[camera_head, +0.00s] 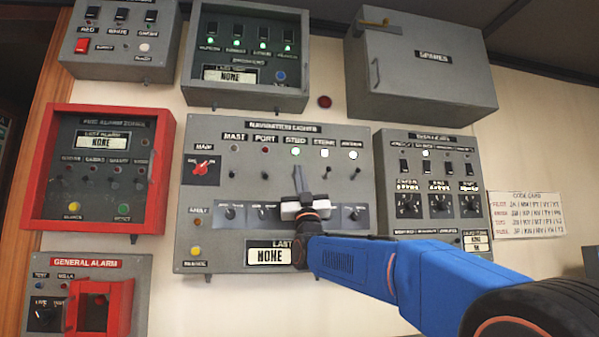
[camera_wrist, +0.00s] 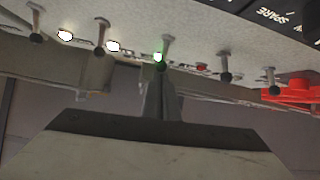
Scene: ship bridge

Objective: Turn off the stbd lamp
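The navigation lights panel (camera_head: 222,215) is a grey box in the middle of the wall. Its stbd lamp (camera_head: 295,152) is lit; in the wrist view the stbd lamp (camera_wrist: 158,57) glows white and green. Below it in the head view, the stbd toggle is hidden by my gripper (camera_head: 298,172). In the wrist view the stbd toggle (camera_wrist: 168,42) shows just beyond the tips of my gripper (camera_wrist: 160,74). The fingers look together, with no gap between them. They overlap the toggle's end; I cannot tell whether they touch it.
The stern toggle (camera_head: 326,171) and port toggle (camera_head: 265,174) stand close on either side. The stern lamp (camera_head: 324,153) and anchor lamp (camera_head: 353,155) are lit. A red main switch (camera_head: 203,168) is at left. A row of knobs, including one (camera_head: 262,213), lies below.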

